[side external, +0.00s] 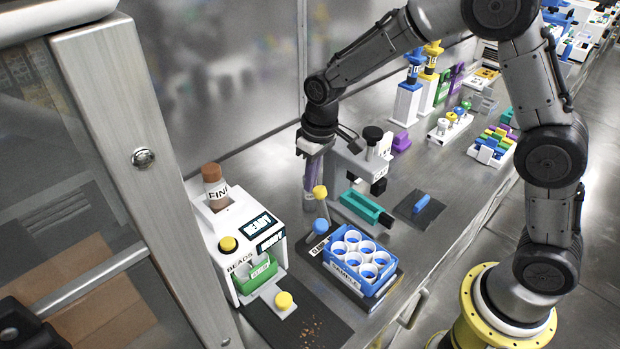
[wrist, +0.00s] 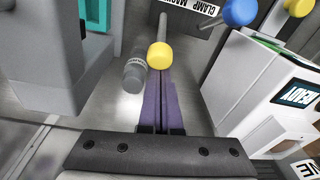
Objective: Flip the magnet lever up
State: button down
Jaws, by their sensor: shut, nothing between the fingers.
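A lever with a yellow ball knob (side external: 319,191) stands raised by the sample station. A lever with a blue ball knob (side external: 320,226) sits lower and nearer the camera. Both knobs also show in the wrist view, yellow (wrist: 160,55) near the middle and blue (wrist: 240,12) at the top right. A partly cut-off label (wrist: 184,5) beginning "CLAMP MA" lies by them; which lever is the magnet's is not clear. My gripper (side external: 310,186) points down with its purple fingers shut and empty, close by the yellow knob. The knob overlaps the fingertips (wrist: 160,82) in the wrist view; contact cannot be told.
A blue rack (side external: 340,264) with several white cups stands beside the levers. The white bead dispenser (side external: 222,235) is to the left. A grey press-like device (side external: 368,160) stands just right of my gripper. A dark mat (side external: 300,325) lies in front.

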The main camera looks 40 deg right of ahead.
jog(key=shift+s, duration=0.25)
jog(key=shift+s+r+t, duration=0.2)
jog(key=shift+s+t, duration=0.45)
jog(key=shift+s+r+t, duration=0.2)
jog(key=shift+s+t, duration=0.5)
jog(key=shift+s+r+t, duration=0.2)
jog(key=shift+s+t, duration=0.45)
jog(key=shift+s+f, duration=0.25)
jog(key=shift+s, duration=0.95)
jog(key=shift+s+f, duration=0.2)
jog(key=shift+s, duration=1)
send_near(321, 192)
jog(key=s+r, duration=0.2)
jog(key=s, duration=0.3)
jog(key=shift+a+r, duration=0.2)
jog(key=shift+a, duration=0.15)
